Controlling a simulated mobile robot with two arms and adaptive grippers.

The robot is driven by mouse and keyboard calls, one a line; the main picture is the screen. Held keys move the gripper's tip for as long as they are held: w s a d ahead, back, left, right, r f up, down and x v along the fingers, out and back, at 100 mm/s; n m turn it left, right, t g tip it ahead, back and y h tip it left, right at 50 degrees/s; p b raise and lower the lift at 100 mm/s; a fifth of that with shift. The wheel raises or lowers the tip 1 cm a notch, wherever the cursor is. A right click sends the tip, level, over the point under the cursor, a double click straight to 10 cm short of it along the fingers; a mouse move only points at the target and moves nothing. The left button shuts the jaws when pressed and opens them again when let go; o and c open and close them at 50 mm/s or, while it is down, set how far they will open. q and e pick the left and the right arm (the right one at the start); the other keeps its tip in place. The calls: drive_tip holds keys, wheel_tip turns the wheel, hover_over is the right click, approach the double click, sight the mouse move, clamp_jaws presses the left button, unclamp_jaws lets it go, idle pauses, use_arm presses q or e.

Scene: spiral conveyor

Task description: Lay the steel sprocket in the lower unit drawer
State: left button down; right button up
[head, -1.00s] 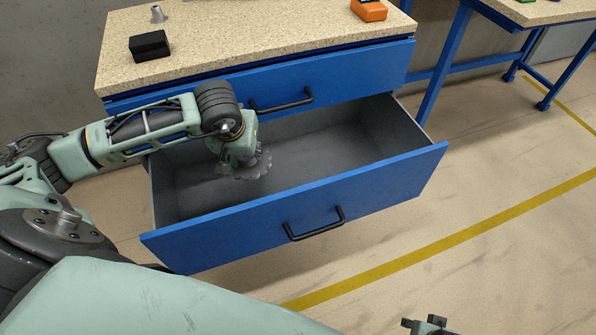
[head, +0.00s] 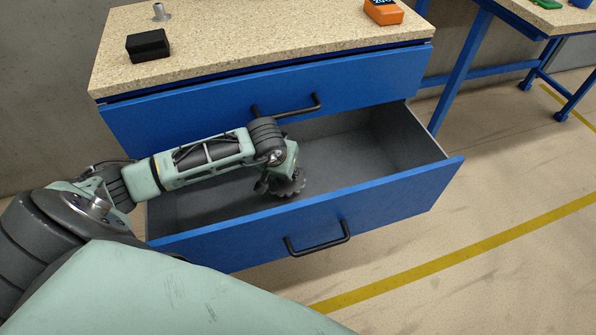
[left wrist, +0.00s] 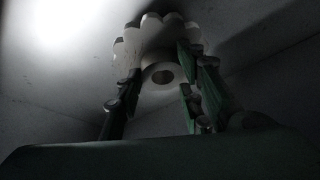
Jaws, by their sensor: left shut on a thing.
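The lower unit drawer (head: 400,203) is pulled out, with a blue front and a grey inside. My left gripper (head: 279,186) reaches down into it and is shut on the steel sprocket (head: 291,187), a grey toothed wheel. In the left wrist view the sprocket (left wrist: 155,45) shows its teeth and hub, with the fingers (left wrist: 160,95) around the hub. I cannot tell whether the sprocket touches the drawer floor. My right gripper is not in view.
The upper drawer (head: 190,120) is closed above the open one. A black box (head: 148,46), a small grey metal part (head: 161,12) and an orange box (head: 383,12) stand on the worktop (head: 250,40). Another blue-framed table (head: 530,20) stands at the right. The drawer's right part is empty.

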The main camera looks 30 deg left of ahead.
sight(299, 172)
use_arm(q)
drive_tip(key=w+f, duration=0.1)
drive_tip(key=w+d, duration=0.1)
drive_tip(key=w+f, duration=0.1)
drive_tip(key=shift+w+d+f+b, duration=0.3)
drive_tip(key=shift+w+d+b, duration=0.05)
drive_tip(key=shift+w+d, duration=0.05)
drive_tip(key=shift+w+f, duration=0.2)
drive_tip(key=shift+w, duration=0.1)
drive_tip(key=c, duration=1.2)
unclamp_jaws()
drive_tip(key=shift+s, duration=0.1)
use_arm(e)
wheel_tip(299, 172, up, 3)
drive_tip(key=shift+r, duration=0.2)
use_arm(q)
drive_tip(key=shift+o, duration=0.2)
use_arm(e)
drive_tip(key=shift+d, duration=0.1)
use_arm(q)
drive_tip(key=shift+s+r, duration=0.1)
drive_tip(key=shift+r, duration=0.2)
drive_tip(key=p+v, duration=0.1)
drive_tip(key=v, duration=0.6)
drive_tip(key=shift+d+f, duration=0.1)
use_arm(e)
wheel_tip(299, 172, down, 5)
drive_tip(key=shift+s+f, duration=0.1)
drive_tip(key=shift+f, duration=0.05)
